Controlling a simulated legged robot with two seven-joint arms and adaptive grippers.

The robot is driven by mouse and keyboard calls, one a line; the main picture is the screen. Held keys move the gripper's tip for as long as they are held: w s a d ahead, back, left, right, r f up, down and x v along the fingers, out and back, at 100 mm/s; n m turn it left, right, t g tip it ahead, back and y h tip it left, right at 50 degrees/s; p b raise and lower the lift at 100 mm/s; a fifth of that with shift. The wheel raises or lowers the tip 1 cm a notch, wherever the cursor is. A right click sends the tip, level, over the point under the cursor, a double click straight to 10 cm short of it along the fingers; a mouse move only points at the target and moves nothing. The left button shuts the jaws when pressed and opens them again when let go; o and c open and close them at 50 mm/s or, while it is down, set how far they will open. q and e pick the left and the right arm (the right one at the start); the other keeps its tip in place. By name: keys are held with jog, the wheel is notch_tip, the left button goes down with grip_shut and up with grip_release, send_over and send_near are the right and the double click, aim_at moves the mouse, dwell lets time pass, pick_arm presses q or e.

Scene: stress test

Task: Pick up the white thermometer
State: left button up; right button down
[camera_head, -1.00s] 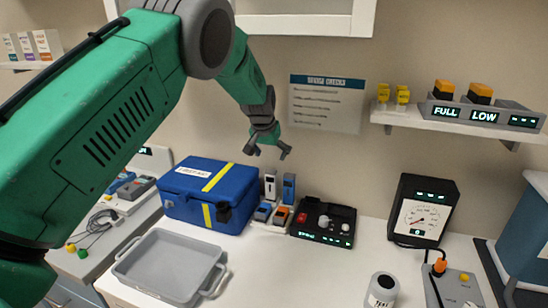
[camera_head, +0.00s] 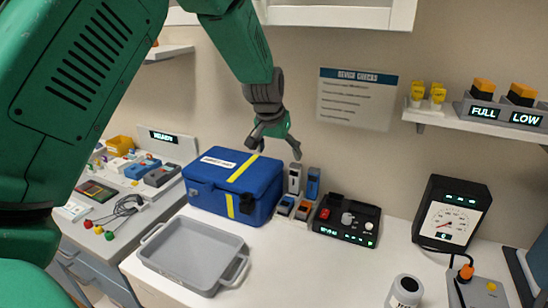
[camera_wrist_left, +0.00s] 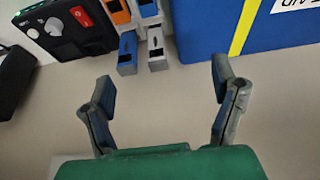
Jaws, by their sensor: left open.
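The white thermometer (camera_head: 294,180) appears to be the slim white device standing upright in a small rack, beside a similar blue device (camera_head: 313,183). In the left wrist view the white thermometer (camera_wrist_left: 157,50) shows from above, beyond the fingertips and between their lines. The blue device (camera_wrist_left: 128,55) is just left of it there. My left gripper (camera_head: 274,147) is open and empty, above the blue case and a little left of the thermometer in the head view. Its spread fingers (camera_wrist_left: 162,78) also show in the left wrist view, touching nothing. My right gripper is out of view.
A blue case (camera_head: 215,188) with a yellow stripe stands left of the rack. A black device (camera_head: 345,222) with knobs is to its right. A grey tray (camera_head: 165,262) lies in front. A gauge (camera_head: 450,218) stands farther right. The table's middle front is clear.

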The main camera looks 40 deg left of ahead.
pick_arm(q)
jog(key=s, duration=0.1)
jog(key=s+d, duration=0.1)
jog(key=s, duration=0.1)
jog(key=shift+s+r, duration=0.1)
jog(key=shift+s, duration=0.1)
jog(key=shift+c, duration=0.8)
jog(key=shift+d, duration=0.35)
jog(key=c, duration=0.5)
jog(key=b, duration=0.5)
send_near(294, 167)
jog(key=x, duration=0.6)
jog(key=shift+w+d, duration=0.15)
jog(key=shift+w, duration=0.1)
jog(key=shift+w+d+f, duration=0.15)
jog(key=shift+w+f, duration=0.1)
jog(key=shift+f, duration=0.1)
jog(key=x, duration=0.4)
jog(key=shift+s+a+f, duration=0.25)
jog(key=shift+a+f, duration=0.1)
jog(key=shift+w+d+f, duration=0.1)
jog(key=shift+w+f, duration=0.1)
jog(key=shift+f, duration=0.05)
jog(key=c, duration=1.1)
